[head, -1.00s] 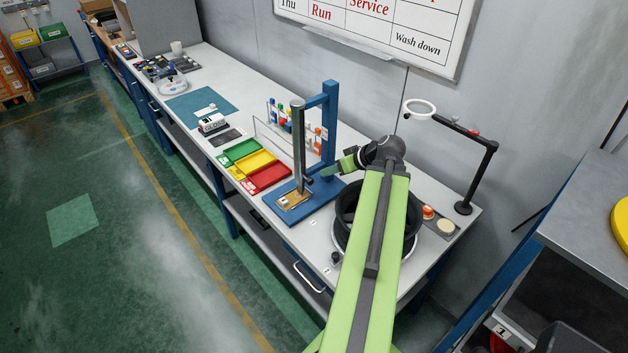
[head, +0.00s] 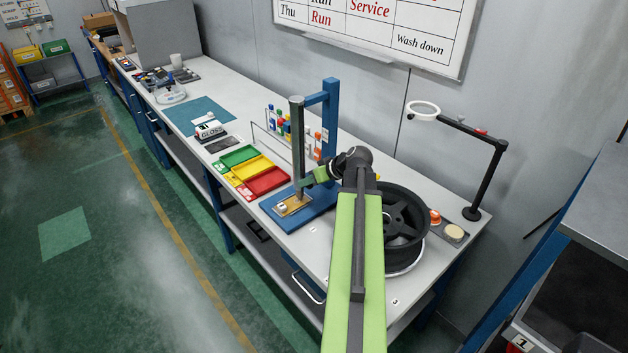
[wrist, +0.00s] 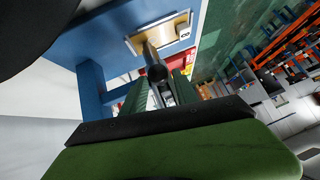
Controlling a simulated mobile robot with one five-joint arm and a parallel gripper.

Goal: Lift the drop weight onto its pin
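The blue drop stand (head: 330,115) stands on the bench with a tall grey cylinder (head: 297,145) upright at its front; I take this to be the drop weight or its guide. A plate with a small pale block (head: 288,207) lies below it on the blue base. My gripper (head: 307,183) is at the cylinder's lower part, pointing left. In the wrist view the green fingers (wrist: 160,92) look parted, one on each side of a grey, round-ended part (wrist: 156,73). I see no clear grip on it. I cannot make out the pin.
A black wheel (head: 402,220) lies to the right of my arm. Green, yellow and red trays (head: 268,181) sit left of the stand, and a rack of coloured bottles (head: 284,122) behind. A magnifier lamp (head: 487,175) stands at the bench's right end.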

